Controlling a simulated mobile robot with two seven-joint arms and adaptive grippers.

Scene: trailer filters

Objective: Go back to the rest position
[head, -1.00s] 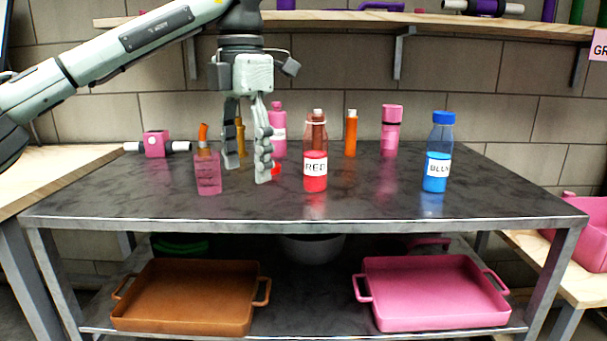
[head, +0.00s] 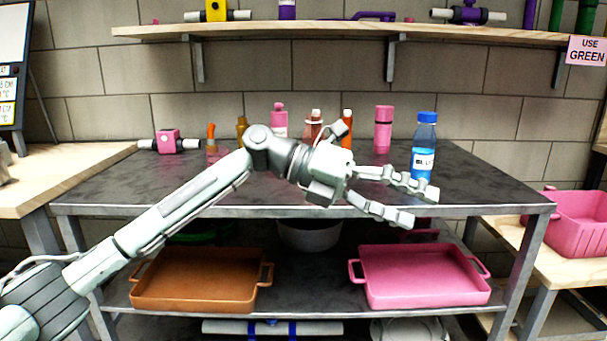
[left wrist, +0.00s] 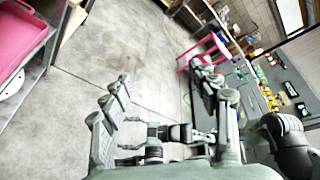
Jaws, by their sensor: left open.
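My left gripper (head: 410,202) is open and empty in the head view. It points right, in front of the table's front edge, with its fingers apart. In the left wrist view its fingers (left wrist: 112,122) show over bare concrete floor. My right gripper is not in the head view. In the left wrist view other parts of my body show, but I cannot make out a right gripper for sure.
The dark table (head: 115,185) holds a blue bottle (head: 424,150), a pink container (head: 383,130) and several other bottles at the back. Brown (head: 200,290) and pink (head: 425,285) trays sit on its lower shelf. A pink bin (head: 580,222) stands right. The floor (left wrist: 100,60) is open.

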